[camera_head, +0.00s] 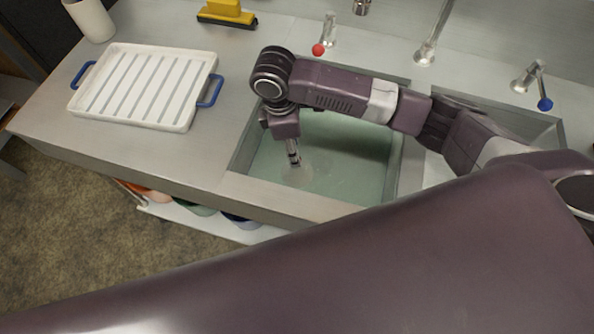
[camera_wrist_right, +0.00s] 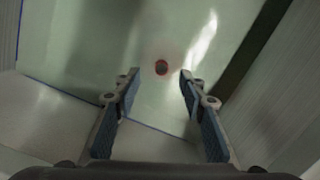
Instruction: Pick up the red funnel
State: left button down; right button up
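No red funnel can be made out with certainty. The red ring cannot be made out there. My left gripper is out of view.
A white ribbed tray with blue handles (camera_head: 145,85) lies on the counter at left. A yellow-and-black tool (camera_head: 227,14) and a white cylinder (camera_head: 91,18) stand behind. Taps with red (camera_head: 318,50) and blue (camera_head: 545,104) knobs line the back. Coloured containers (camera_head: 195,208) sit below the counter.

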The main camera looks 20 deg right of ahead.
jog(key=f, duration=0.4)
jog(key=d+f, duration=0.1)
jog(key=f, duration=0.1)
jog(key=shift+s+p, duration=0.25)
jog(key=shift+p, duration=0.1)
jog(key=shift+c, duration=0.5)
grip_shut()
notch_tip(320, 180, up, 20)
jog(key=shift+p, duration=0.45)
